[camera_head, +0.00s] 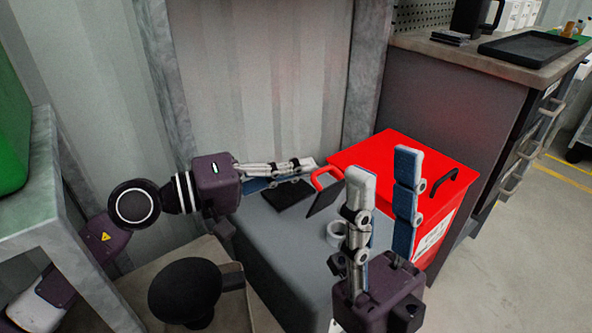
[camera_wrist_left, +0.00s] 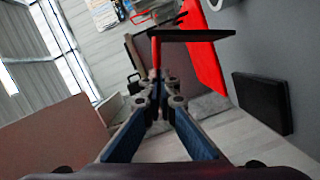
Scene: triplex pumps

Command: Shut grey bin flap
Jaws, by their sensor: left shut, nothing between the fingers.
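The grey bin (camera_head: 265,245) stands in the middle of the head view, with a broad flat grey face turned up. I cannot tell from this angle how far its flap is open. A red handle (camera_head: 326,177) with a dark plate (camera_head: 322,200) is at its far right side. My left gripper (camera_head: 312,163) is shut and empty, its tips beside the red handle. In the left wrist view its tips (camera_wrist_left: 160,82) are just below the dark bar (camera_wrist_left: 195,36) and red handle; contact is unclear. My right gripper (camera_head: 383,162) is open, in front of the red bin.
The red bin (camera_head: 392,150) is close to the grey bin's right, its lid down. A black pad (camera_head: 284,196) and a pale ring (camera_head: 336,234) are on the grey face. A workbench (camera_head: 450,55) stands at right, a grey table edge at left, and a corrugated wall behind.

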